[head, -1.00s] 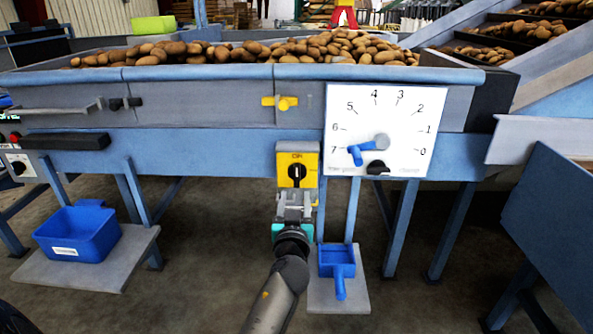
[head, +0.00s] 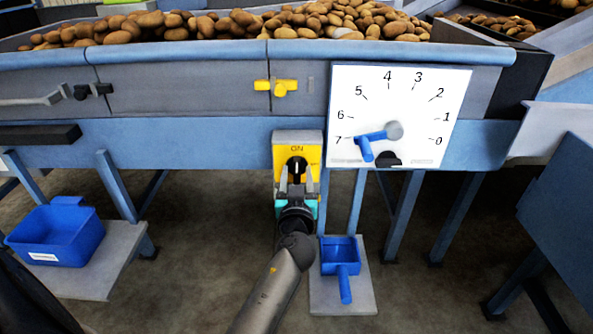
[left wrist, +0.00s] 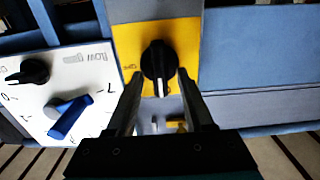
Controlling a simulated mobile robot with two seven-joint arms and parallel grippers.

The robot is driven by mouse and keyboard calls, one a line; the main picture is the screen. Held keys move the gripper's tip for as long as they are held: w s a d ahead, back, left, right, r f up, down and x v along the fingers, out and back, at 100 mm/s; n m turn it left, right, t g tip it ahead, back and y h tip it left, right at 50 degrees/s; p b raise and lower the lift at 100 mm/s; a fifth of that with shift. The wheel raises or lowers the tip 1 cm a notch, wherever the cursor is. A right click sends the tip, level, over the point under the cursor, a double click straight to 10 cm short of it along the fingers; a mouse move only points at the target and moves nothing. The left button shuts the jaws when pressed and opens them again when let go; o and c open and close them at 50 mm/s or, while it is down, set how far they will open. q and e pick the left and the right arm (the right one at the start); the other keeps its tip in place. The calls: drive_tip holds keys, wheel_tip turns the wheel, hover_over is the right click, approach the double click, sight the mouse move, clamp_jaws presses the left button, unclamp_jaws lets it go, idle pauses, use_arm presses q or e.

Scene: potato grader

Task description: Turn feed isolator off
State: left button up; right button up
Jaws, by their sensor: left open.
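The feed isolator is a yellow plate (head: 312,150) with a black rotary knob (head: 297,165), below the grader's front rail. The word ON shows above the knob in the head view. In the left wrist view the black knob (left wrist: 158,62) stands on the yellow plate (left wrist: 187,40), with its pointer in line with the ON end. My left gripper (head: 297,186) is open, its fingers pointing at the knob. In the left wrist view the two fingertips (left wrist: 160,75) lie on either side of the knob's lower end; whether they touch it is unclear. My right gripper is not in view.
A white dial panel (head: 400,115) with a blue lever (head: 370,140) is close to the right of the isolator. A yellow handle (head: 277,87) sits above. A blue scoop (head: 340,255) and a blue bin (head: 58,235) stand on low shelves. Potatoes (head: 300,22) fill the trough.

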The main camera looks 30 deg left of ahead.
use_arm(q)
clamp_jaws()
idle(0.3)
idle(0.3)
